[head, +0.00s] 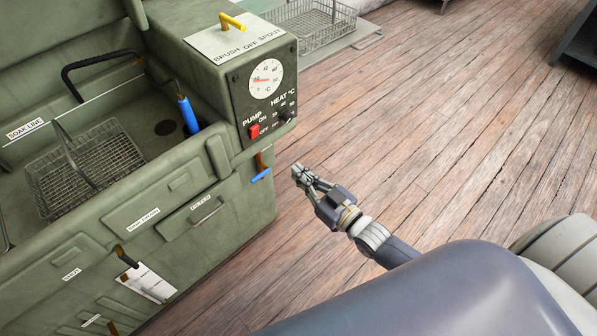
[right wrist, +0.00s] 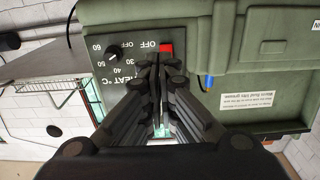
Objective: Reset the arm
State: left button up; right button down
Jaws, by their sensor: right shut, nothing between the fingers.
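My right gripper (head: 303,178) is shut and empty in the head view, held in free air to the right of the green parts washer (head: 235,200). In the right wrist view its fingers (right wrist: 158,65) are together, pointing towards the control panel (right wrist: 108,65), with a visible gap between gripper and washer in the head view. The panel (head: 265,95) carries a round dial (head: 266,78), a red pump switch (head: 254,131) and a heat knob (head: 285,116). The red switch also shows in the right wrist view (right wrist: 166,47). My left gripper is not in view.
A wire basket (head: 95,165) sits in the washer's sink, beside a blue-handled brush (head: 188,115). A blue-handled lever (head: 261,175) sticks out from the washer's side near my right gripper. Another wire basket (head: 310,25) stands behind. The wooden floor (head: 440,120) to the right is clear.

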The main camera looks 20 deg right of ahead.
dwell(0.3)
jog(key=s+d+f+g+h, duration=0.2)
jog(key=s+f, duration=0.2)
jog(key=f, duration=0.5)
jog(key=s+d+f+m+g+h, duration=0.1)
jog(key=s+f+g, duration=0.25)
jog(key=f, duration=0.55)
jog(key=s+d+f+g+h, duration=0.2)
jog(key=s+f, duration=0.2)
jog(key=f, duration=0.6)
jog(key=s+a+f+g, duration=0.1)
jog(key=s+f+g, duration=0.3)
jog(key=s, duration=1.1)
jog(key=s+f+g+h+p, duration=0.1)
jog(key=s+f+g, duration=0.3)
jog(key=s+f, duration=0.7)
jog(key=s, duration=0.4)
jog(key=shift+s+a+f+g, duration=0.15)
jog(key=shift+a+f+g, duration=0.15)
jog(key=shift+a+g, duration=0.05)
